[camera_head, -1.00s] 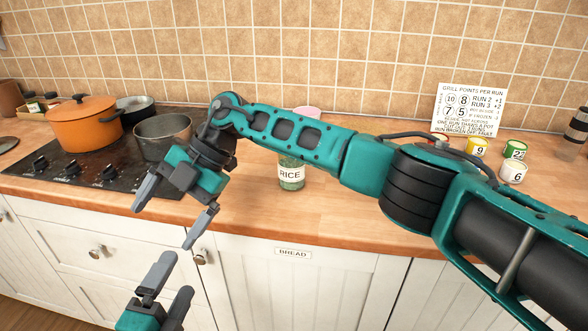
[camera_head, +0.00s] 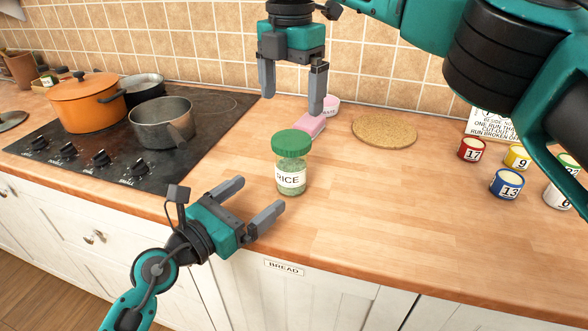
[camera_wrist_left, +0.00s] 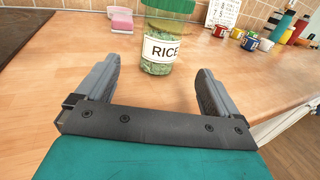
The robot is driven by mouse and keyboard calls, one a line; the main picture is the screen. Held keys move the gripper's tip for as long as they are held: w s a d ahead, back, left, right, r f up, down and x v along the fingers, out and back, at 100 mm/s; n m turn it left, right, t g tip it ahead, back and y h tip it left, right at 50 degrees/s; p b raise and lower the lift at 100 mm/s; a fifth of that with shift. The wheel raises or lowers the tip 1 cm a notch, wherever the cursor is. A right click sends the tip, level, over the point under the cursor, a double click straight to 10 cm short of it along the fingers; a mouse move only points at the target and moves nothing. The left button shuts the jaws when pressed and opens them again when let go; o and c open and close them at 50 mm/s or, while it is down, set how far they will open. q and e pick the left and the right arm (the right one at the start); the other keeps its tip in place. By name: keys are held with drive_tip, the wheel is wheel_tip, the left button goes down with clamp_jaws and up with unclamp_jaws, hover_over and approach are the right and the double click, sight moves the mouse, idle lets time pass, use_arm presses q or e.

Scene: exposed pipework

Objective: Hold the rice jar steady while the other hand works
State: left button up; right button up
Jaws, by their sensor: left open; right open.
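The rice jar (camera_head: 291,164) stands upright on the wooden counter, clear with a green lid and a white RICE label. It also shows in the left wrist view (camera_wrist_left: 159,48), just beyond and between the fingertips. My left gripper (camera_head: 263,198) is open at the counter's front edge, its fingers pointing toward the jar without touching it. My right gripper (camera_head: 292,104) hangs above and behind the jar, fingers pointing down, open and empty. It does not touch the lid.
A cork mat (camera_head: 384,131) and numbered cans (camera_head: 507,183) are to the right. A grey pan (camera_head: 163,122) and orange pot (camera_head: 86,103) are on the stove at left.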

sight(281, 177)
use_arm(q)
drive_tip(key=x, duration=1)
drive_tip(key=shift+w+d, duration=0.25)
drive_tip(key=c, duration=1.6)
clamp_jaws()
use_arm(e)
drive_tip(key=m, duration=1.3)
drive_tip(key=shift+f, duration=4.05)
